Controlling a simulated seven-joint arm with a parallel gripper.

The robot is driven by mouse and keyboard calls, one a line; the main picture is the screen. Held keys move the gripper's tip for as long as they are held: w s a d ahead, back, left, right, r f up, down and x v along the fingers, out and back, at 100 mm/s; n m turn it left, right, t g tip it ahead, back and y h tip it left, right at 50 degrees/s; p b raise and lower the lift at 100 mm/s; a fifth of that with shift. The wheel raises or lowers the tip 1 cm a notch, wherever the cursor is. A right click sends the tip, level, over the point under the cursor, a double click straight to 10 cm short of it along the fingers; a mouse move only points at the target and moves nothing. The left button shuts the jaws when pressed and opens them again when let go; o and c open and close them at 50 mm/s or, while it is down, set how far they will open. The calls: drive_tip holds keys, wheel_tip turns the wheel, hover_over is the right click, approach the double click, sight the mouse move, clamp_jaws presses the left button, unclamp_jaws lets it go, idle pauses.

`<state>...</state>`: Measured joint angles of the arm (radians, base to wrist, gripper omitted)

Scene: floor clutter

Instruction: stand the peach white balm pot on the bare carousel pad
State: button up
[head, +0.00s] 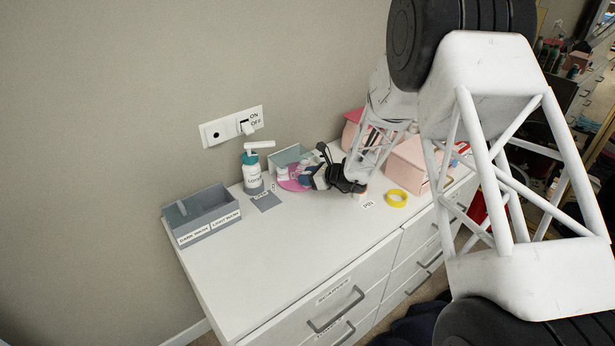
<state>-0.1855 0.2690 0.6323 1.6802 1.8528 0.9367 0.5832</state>
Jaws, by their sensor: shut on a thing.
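The carousel (287,186) is a magenta-pink disc on the white dresser top, with several small items on or around it. My gripper (322,175) is low over the dresser at the carousel's right side. It is shut on a small whitish thing (319,181), largely hidden by the black fingers; I cannot tell for certain that this is the balm pot. A small peach-white piece (360,196) also shows just below the gripper's right part. The bare pad cannot be made out among the items and the gripper.
A grey divided tray (203,218), a teal-and-white pump bottle (252,170) and a grey mat (266,201) are left of the carousel. A grey-green box (287,157) stands behind. A yellow ring (396,198) and pink boxes (406,164) are right. The dresser's front (300,245) is clear.

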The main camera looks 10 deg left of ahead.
drive_tip(key=shift+f, duration=0.1)
drive_tip(key=o, duration=0.9)
drive_tip(key=v, duration=1.2)
drive_tip(key=shift+s, duration=0.1)
idle(0.5)
